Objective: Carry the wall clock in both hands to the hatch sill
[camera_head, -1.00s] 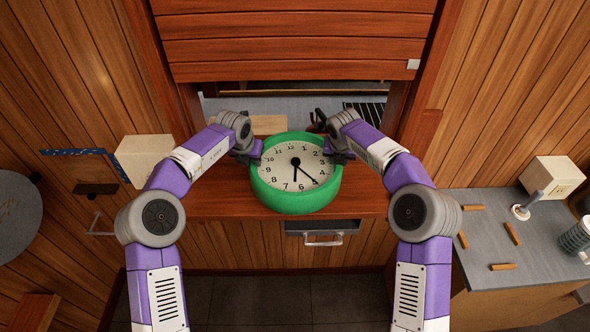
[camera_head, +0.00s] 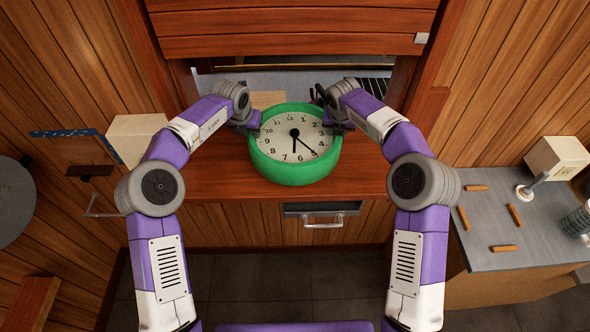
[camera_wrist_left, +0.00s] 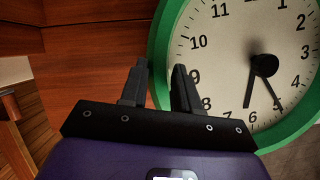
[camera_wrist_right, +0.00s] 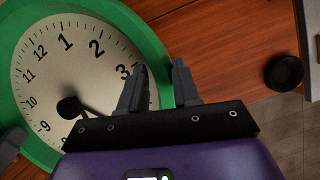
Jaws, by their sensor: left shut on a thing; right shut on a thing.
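The wall clock (camera_head: 296,140) has a thick green rim and a white face. It lies face up over the wooden hatch sill (camera_head: 222,185), below the raised shutter; I cannot tell whether it touches the sill. My left gripper (camera_head: 254,127) is shut on the rim at the clock's left side; the left wrist view shows the rim between its fingers (camera_wrist_left: 160,85). My right gripper (camera_head: 335,127) is shut on the rim at the right side, with its fingers also across the rim in the right wrist view (camera_wrist_right: 158,85).
A wooden shutter (camera_head: 290,28) hangs above the opening. A pale box (camera_head: 135,138) stands left of the sill. A drawer handle (camera_head: 323,220) juts out below it. At right, a grey counter (camera_head: 490,235) holds several brown sticks and another pale box (camera_head: 558,157). Bare sill lies beside the clock.

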